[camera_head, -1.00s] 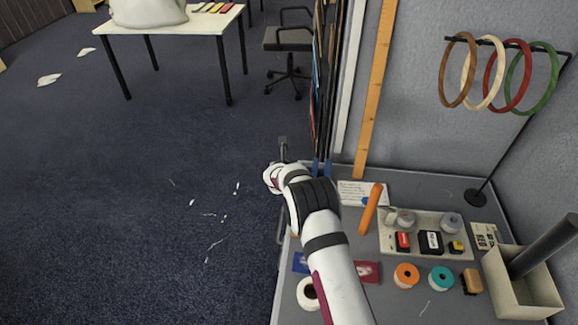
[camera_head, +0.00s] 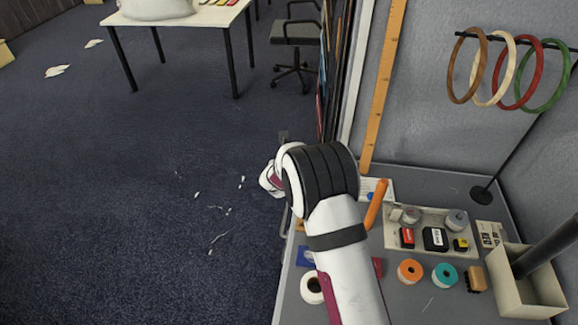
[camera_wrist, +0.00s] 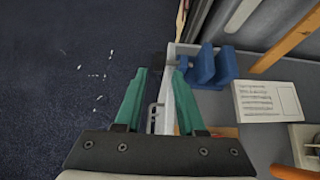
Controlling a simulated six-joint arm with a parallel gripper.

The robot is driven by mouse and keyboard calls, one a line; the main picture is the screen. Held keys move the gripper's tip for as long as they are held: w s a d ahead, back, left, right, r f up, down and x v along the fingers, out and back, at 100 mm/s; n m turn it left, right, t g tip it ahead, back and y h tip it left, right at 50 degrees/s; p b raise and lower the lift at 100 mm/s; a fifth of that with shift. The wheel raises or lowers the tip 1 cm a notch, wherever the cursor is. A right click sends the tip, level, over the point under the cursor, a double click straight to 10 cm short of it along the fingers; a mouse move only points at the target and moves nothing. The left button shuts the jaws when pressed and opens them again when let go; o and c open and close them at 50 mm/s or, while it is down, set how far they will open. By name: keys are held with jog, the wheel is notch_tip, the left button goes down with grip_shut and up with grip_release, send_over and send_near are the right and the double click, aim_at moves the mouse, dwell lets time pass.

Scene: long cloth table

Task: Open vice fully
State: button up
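The vice shows in the wrist view as two blue jaws (camera_wrist: 206,66) at the far left corner of the table, with a narrow gap between them. A dark grey part (camera_wrist: 168,61) sticks out to the left of the jaws, over the table edge. My gripper (camera_wrist: 160,74) is open, its two teal fingers apart with nothing held between them. The fingertips are just short of the grey part; whether they touch it I cannot tell. In the head view my arm hides the gripper and most of the vice; a small grey piece (camera_head: 284,137) shows beyond the wrist.
A grey metal loop (camera_wrist: 155,117) runs along the table's left edge, below the fingers. An orange cylinder (camera_head: 376,204), a tray (camera_head: 412,245), tape rolls (camera_head: 410,271) and a box (camera_head: 524,283) stand right of my arm. Open floor lies left.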

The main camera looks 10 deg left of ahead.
jog(key=v, duration=0.6)
jog(key=shift+s+r, duration=0.15)
jog(key=shift+s, duration=0.1)
notch_tip(320, 180, down, 4)
jog(key=s+t, duration=0.2)
jog(key=t, duration=0.1)
jog(key=x, duration=1.5)
jog(key=shift+w+r, duration=0.1)
jog(key=shift+w, duration=0.1)
grip_shut()
